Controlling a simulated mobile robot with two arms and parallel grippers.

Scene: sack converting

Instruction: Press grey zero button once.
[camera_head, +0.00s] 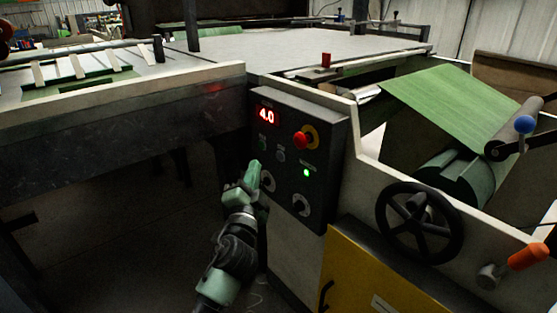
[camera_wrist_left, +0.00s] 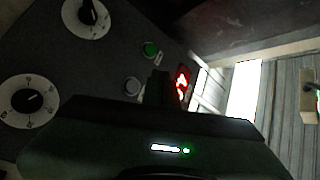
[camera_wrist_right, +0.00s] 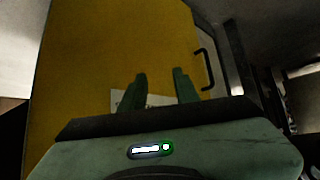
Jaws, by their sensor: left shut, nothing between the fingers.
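The dark control panel (camera_head: 327,160) on the machine's front carries a red display (camera_head: 266,115) reading 4.0. The grey button (camera_head: 280,156) sits below and right of a green button (camera_head: 262,143). My left gripper (camera_head: 254,168) is shut and empty, in front of the panel's left part, left of the grey button. In the left wrist view the grey button (camera_wrist_left: 132,86) shows just left of the closed fingers (camera_wrist_left: 158,84); contact cannot be told. My right gripper (camera_wrist_right: 159,76) is open and empty, in front of the yellow door (camera_wrist_right: 100,50).
Near the buttons are a red stop knob (camera_head: 300,140), a lit green lamp (camera_head: 306,173) and two white dials (camera_head: 301,206). A black handwheel (camera_head: 420,222) and an orange handle (camera_head: 527,256) stand to the right. A green roll (camera_head: 450,100) lies behind.

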